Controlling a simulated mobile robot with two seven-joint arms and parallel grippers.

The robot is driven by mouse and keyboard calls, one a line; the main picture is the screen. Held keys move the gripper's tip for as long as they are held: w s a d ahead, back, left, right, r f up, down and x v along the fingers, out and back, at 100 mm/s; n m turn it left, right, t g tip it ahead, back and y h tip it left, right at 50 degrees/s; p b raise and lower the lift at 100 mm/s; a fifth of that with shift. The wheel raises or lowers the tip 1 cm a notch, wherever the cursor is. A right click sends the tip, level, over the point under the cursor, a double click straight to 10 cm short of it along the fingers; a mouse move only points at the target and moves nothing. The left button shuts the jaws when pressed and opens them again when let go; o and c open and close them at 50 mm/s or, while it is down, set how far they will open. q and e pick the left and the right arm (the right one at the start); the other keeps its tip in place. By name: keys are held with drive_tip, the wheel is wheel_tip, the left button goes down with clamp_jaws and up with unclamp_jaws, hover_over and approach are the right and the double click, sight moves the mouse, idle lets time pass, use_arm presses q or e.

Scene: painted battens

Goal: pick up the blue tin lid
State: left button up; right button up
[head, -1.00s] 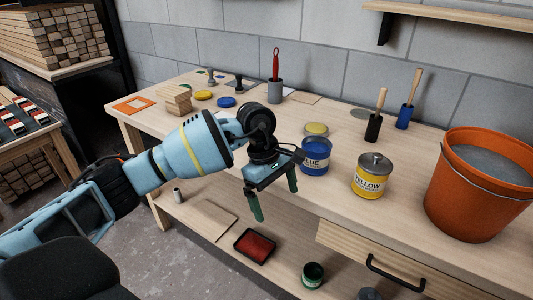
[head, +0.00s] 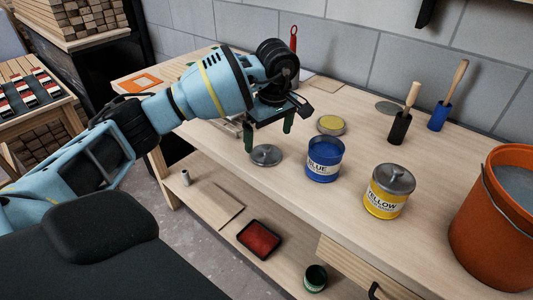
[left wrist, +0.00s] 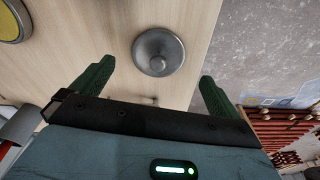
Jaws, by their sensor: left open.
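The blue tin (head: 323,162) stands without a lid on the bench, blue paint showing inside. A round grey metal lid with a knob (head: 266,155) lies flat on the bench just left of it, near the front edge; I take it for the blue tin's lid. My left gripper (head: 268,133) is open and empty above the bench, its fingers pointing down, close behind the lid in the head view. In the left wrist view the lid (left wrist: 158,51) shows whole, beyond and roughly between the two green fingertips (left wrist: 156,71), touching neither. My right gripper is out of view.
The yellow tin (head: 388,192) wears a similar grey lid. A yellow-topped disc (head: 331,125) lies behind the blue tin. A red tray (head: 258,239) is on the shelf below.

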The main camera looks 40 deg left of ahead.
sight(266, 147)
use_arm(q)
drive_tip(key=shift+a+f, duration=0.2)
drive_tip(key=shift+f, duration=0.4)
drive_tip(key=f, duration=0.3)
drive_tip(key=shift+w+a+f, duration=0.2)
drive_tip(key=shift+a, duration=0.15)
drive_tip(key=shift+f, duration=0.35)
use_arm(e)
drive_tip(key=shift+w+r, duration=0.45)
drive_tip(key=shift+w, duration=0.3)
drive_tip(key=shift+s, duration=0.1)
use_arm(q)
drive_tip(key=shift+c, duration=0.9)
drive_tip(key=c, duration=0.8)
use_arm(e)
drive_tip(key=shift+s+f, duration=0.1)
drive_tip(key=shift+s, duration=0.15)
use_arm(q)
drive_tip(key=shift+r, duration=0.15)
